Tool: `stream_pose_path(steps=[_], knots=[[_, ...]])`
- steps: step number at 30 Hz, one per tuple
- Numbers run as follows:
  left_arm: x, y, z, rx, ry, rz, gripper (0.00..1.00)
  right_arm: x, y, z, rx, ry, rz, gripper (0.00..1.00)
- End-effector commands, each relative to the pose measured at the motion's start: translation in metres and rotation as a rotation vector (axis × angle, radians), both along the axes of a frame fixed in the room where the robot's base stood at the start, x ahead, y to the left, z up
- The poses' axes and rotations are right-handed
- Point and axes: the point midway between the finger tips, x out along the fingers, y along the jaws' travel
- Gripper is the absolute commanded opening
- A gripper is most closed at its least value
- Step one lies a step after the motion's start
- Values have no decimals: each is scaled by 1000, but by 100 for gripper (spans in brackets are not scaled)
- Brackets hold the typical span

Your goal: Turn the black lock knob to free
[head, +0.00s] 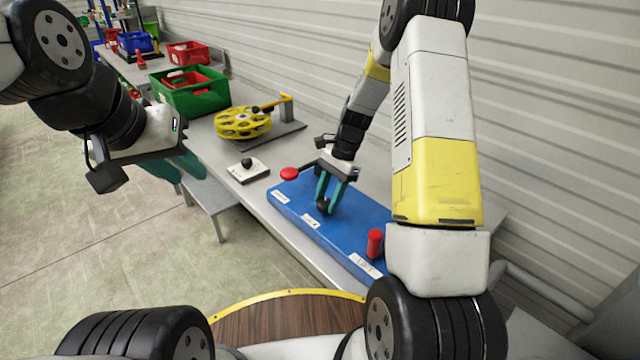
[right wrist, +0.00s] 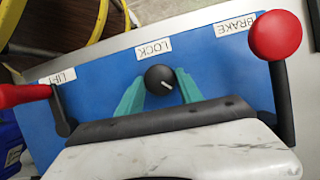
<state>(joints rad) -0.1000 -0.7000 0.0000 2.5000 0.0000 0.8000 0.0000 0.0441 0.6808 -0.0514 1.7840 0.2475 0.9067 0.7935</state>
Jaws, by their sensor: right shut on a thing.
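The black lock knob (right wrist: 160,79) sits on the blue panel (right wrist: 110,75) below the LOCK label (right wrist: 154,47) in the right wrist view. A white pointer line on it slants toward the lower right. My right gripper (right wrist: 159,90) has its teal fingers on both sides of the knob and is shut on it. In the head view the right gripper (head: 323,206) reaches down to the panel, and the fingers partly hide the knob. My left gripper (head: 185,168) hangs in the air at the left, off the panel; the gap between its fingers is unclear.
On the panel stand a red-topped brake lever (right wrist: 276,37) and a red-handled lift lever (right wrist: 28,95), close beside the right gripper. A small joystick box (head: 248,168), a yellow wheel (head: 243,122) and green (head: 188,96) and red bins (head: 188,52) stand farther along the table.

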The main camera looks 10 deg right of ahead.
Motion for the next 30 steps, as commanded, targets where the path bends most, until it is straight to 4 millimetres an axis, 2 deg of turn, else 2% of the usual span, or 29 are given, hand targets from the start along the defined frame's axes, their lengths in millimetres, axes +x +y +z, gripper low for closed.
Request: stream_pose_path(steps=[30], knots=[[0, 0, 0, 0, 0, 0, 29, 5, 7, 1, -2, -3, 965, 3]])
